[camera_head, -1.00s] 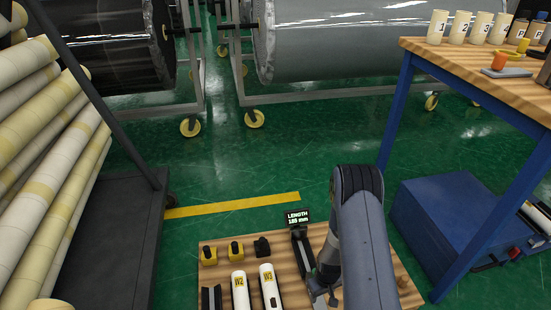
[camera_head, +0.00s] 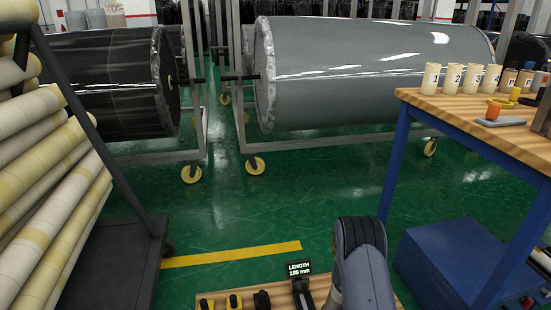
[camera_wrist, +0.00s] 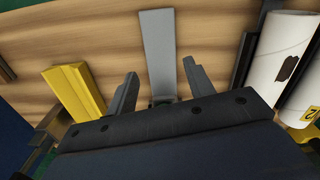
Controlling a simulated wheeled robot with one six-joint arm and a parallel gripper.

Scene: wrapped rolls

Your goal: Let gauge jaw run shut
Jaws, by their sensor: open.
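The length gauge shows at the bottom of the head view as a dark upright display (camera_head: 299,268) reading LENGTH 185 mm, with a dark rail (camera_head: 303,292) below it; the rest is cut off by the frame. In the wrist view my gripper (camera_wrist: 159,74) is open, its two dark fingers apart. A flat grey bar (camera_wrist: 158,45) runs between and beyond the fingers over the wooden board (camera_wrist: 95,40). I cannot tell which part of the gauge it is. A yellow block (camera_wrist: 75,90) lies left of the fingers. My gripper is out of the head view.
White rolls (camera_wrist: 282,48) with black and yellow marks lie right of the fingers. Yellow and black pieces (camera_head: 234,301) stand on the board's far edge. A blue-legged bench (camera_head: 470,110) with numbered cups is at right, a rack of wrapped rolls (camera_head: 50,200) at left.

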